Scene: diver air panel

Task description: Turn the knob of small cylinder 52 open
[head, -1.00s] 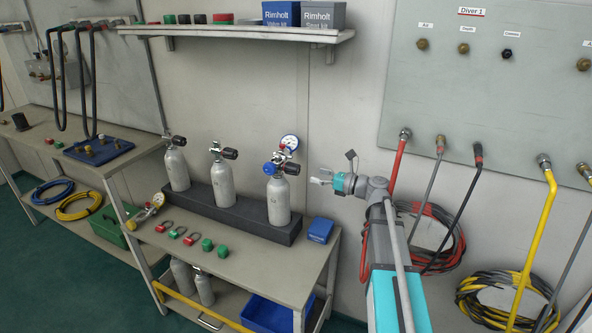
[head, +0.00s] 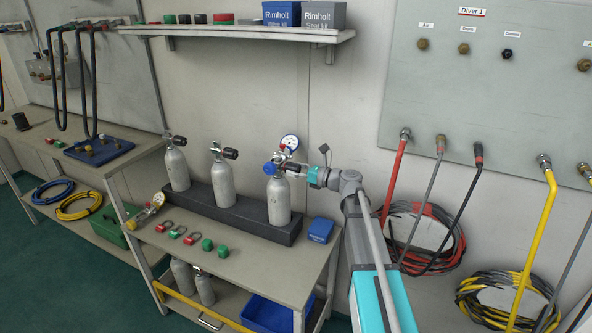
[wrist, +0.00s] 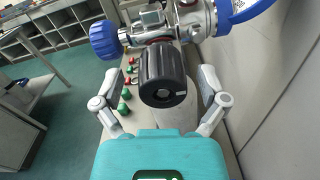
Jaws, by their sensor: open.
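Three small grey cylinders stand upright in a dark block (head: 225,222) on the bench: a left one (head: 177,170), a middle one (head: 221,184) and a right one (head: 278,205). No number is readable on them. The right cylinder carries a regulator with a blue handwheel (wrist: 104,40) and a gauge (head: 290,142). Its black ribbed valve knob (wrist: 162,78) sits between the spread fingers of my gripper (wrist: 159,76), with a gap on both sides. My gripper (head: 296,170) is open at that valve, coming from the right. The knob is mostly hidden in the head view.
A blue box (head: 320,230) stands at the block's right end. Red and green small parts (head: 207,245) lie on the bench front. A shelf (head: 240,36) hangs above. The wall is close behind; hoses (head: 392,180) hang on the right.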

